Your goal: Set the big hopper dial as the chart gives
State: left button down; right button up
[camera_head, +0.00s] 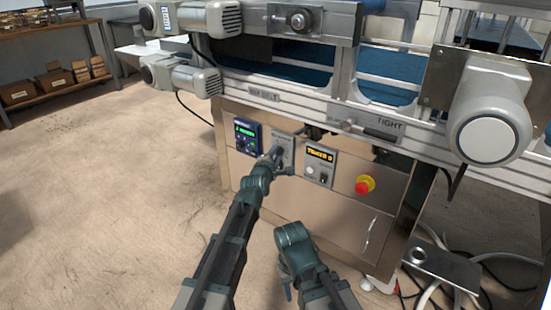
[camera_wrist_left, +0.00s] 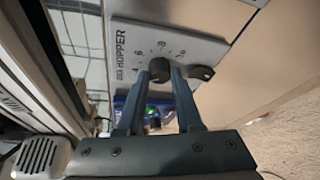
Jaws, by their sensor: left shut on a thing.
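The big hopper dial (camera_wrist_left: 160,70) is a black round knob on a grey plate (camera_wrist_left: 190,42) marked HOPPER, with a scale of numbers around it. In the wrist view my left gripper (camera_wrist_left: 160,74) has one finger on each side of the knob and is shut on it. The knob's exact setting is too small to read. My right arm shows low in the head view; its gripper cannot be made out. I see no readable chart.
A blue control box (camera_head: 246,136) with a green screen sits left of the plate. A display box (camera_head: 320,165) with yellow text and a red emergency button (camera_head: 365,185) are to the right. A second black knob (camera_wrist_left: 202,73) is beside the dial. Cables (camera_head: 480,275) lie on the floor at right.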

pick_arm(q)
jog(key=shift+f+m, duration=0.1)
jog(key=shift+m, duration=0.2)
dwell(0.4)
jog(key=c, duration=0.6)
grip_release()
jog(key=shift+s, duration=0.1)
jog(key=p+v, duration=0.1)
jog(key=v, duration=1.2)
jog(key=shift+s+f+p, duration=0.1)
jog(key=shift+s+p, duration=0.25)
jog(key=shift+s, duration=0.05)
